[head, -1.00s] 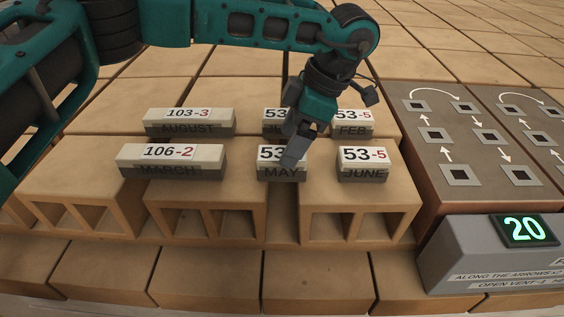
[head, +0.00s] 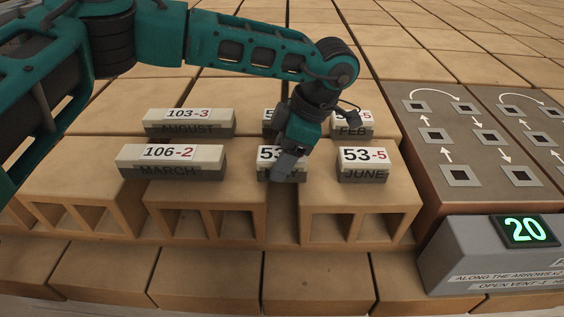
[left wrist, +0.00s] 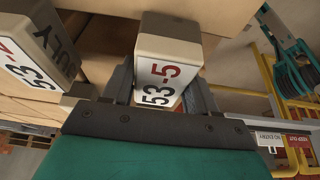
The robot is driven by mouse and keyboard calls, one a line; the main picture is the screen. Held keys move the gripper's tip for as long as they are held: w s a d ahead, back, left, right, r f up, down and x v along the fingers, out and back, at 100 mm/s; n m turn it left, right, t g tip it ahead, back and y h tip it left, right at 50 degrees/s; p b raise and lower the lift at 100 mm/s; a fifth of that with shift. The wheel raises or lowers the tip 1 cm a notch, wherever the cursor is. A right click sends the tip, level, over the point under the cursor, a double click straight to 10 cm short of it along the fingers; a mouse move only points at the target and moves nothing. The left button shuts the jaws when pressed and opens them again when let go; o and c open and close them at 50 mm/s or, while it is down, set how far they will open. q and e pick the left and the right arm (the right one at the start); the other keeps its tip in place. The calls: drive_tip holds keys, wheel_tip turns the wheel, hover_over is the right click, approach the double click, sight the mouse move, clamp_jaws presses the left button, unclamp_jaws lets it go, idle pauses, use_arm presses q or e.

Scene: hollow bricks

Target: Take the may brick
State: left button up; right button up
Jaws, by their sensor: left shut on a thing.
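The may brick (head: 264,174) is a small block with a pale top and a grey front. It sits in the front row between the march brick (head: 171,161) and the june brick (head: 362,164). My left gripper (head: 283,172) is over it from above and hides most of its label. In the left wrist view the may brick (left wrist: 168,62) shows a white label with "53-5" and lies between the two fingers of my left gripper (left wrist: 160,95), which are shut on it. My right gripper is in neither view.
Behind stand the august brick (head: 189,122), the july brick (head: 269,118), partly hidden by my arm, and the feb brick (head: 351,124). Hollow bricks (head: 360,205) bear the row. At right are a panel with arrows (head: 455,150) and a grey box (head: 490,262) reading "20".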

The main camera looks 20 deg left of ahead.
use_arm(q)
drive_tip(key=c, duration=0.6)
drive_tip(key=shift+r, duration=0.1)
drive_tip(key=shift+c, duration=0.2)
